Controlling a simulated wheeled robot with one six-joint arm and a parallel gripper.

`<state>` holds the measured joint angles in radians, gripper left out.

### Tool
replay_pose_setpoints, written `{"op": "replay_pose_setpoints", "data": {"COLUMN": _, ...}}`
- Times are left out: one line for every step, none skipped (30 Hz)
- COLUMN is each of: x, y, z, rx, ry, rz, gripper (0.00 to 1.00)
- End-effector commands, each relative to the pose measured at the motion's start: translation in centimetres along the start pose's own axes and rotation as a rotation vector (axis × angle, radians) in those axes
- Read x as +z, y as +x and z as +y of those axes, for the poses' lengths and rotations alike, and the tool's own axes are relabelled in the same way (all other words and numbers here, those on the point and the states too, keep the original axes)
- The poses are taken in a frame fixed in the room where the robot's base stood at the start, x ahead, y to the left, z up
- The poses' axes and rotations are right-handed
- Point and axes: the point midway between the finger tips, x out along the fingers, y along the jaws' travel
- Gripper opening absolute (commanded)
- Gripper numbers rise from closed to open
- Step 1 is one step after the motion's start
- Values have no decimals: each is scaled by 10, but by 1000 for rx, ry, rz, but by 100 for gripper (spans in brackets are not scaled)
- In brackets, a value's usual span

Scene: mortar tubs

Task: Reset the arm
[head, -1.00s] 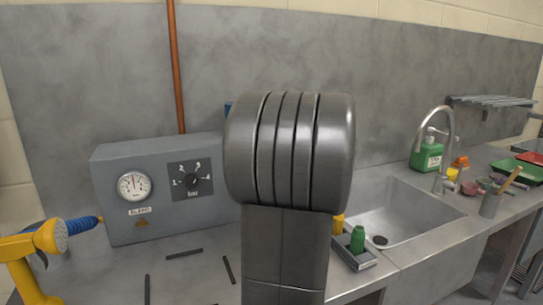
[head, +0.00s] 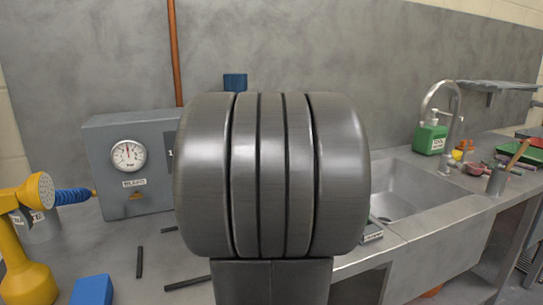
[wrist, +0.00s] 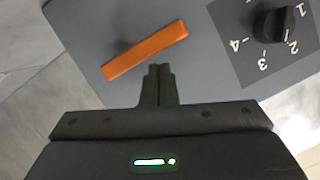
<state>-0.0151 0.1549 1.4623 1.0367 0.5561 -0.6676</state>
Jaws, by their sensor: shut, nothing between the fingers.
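My arm (head: 272,180) fills the middle of the head view as a large grey ribbed joint; my gripper is not seen there. In the wrist view my gripper (wrist: 158,72) is shut and empty, its dark fingertips together. It points at a grey control box, just below an orange bar (wrist: 145,52) on the box's face. The gap between fingertips and bar is hard to judge. The box's black knob (wrist: 273,24) with its number scale is at upper right. In the head view the grey box (head: 108,190) with its round gauge (head: 128,155) stands left of my arm, partly hidden by it.
A yellow sprayer (head: 25,255) and a blue block (head: 92,290) are at the lower left. Dark bars (head: 140,262) lie on the bench. The sink (head: 405,190) with a tap (head: 456,120) and green bottle (head: 430,138) is at the right. A blue item (head: 235,82) shows behind my arm.

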Motion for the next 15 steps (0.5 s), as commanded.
{"op": "replay_pose_setpoints", "data": {"x": 4, "y": 2, "z": -2, "rx": 5, "ry": -33, "rz": 5, "gripper": 0}}
{"op": "replay_pose_setpoints", "data": {"x": 3, "y": 1, "z": -3, "rx": 10, "ry": -53, "rz": 8, "gripper": 0}}
{"op": "replay_pose_setpoints", "data": {"x": 3, "y": 1, "z": -4, "rx": 17, "ry": -80, "rz": 14, "gripper": 0}}
{"op": "replay_pose_setpoints", "data": {"x": 2, "y": 1, "z": -6, "rx": 22, "ry": -101, "rz": 17, "gripper": 0}}
{"op": "replay_pose_setpoints", "data": {"x": 2, "y": 1, "z": -7, "rx": 26, "ry": -120, "rz": 21, "gripper": 0}}
{"op": "replay_pose_setpoints", "data": {"x": 1, "y": 1, "z": -9, "rx": 33, "ry": -147, "rz": 28, "gripper": 0}}
{"op": "replay_pose_setpoints", "data": {"x": 0, "y": 0, "z": -10, "rx": 37, "ry": -168, "rz": 32, "gripper": 0}}
{"op": "replay_pose_setpoints", "data": {"x": 0, "y": 0, "z": -12, "rx": 42, "ry": -188, "rz": 38, "gripper": 0}}
{"op": "replay_pose_setpoints", "data": {"x": -2, "y": -1, "z": -14, "rx": 47, "ry": -215, "rz": 47, "gripper": 0}}
{"op": "replay_pose_setpoints", "data": {"x": -3, "y": -1, "z": -16, "rx": 51, "ry": -235, "rz": 52, "gripper": 0}}
{"op": "replay_pose_setpoints", "data": {"x": -4, "y": -2, "z": -17, "rx": 55, "ry": -255, "rz": 58, "gripper": 0}}
{"op": "replay_pose_setpoints", "data": {"x": -5, "y": -2, "z": -19, "rx": 61, "ry": -281, "rz": 68, "gripper": 0}}
{"op": "replay_pose_setpoints", "data": {"x": -6, "y": -3, "z": -22, "rx": 63, "ry": -301, "rz": 76, "gripper": 0}}
{"op": "replay_pose_setpoints", "data": {"x": -8, "y": -4, "z": -24, "rx": 67, "ry": -321, "rz": 83, "gripper": 0}}
{"op": "replay_pose_setpoints", "data": {"x": -15, "y": -13, "z": -29, "rx": 72, "ry": -343, "rz": 95, "gripper": 0}}
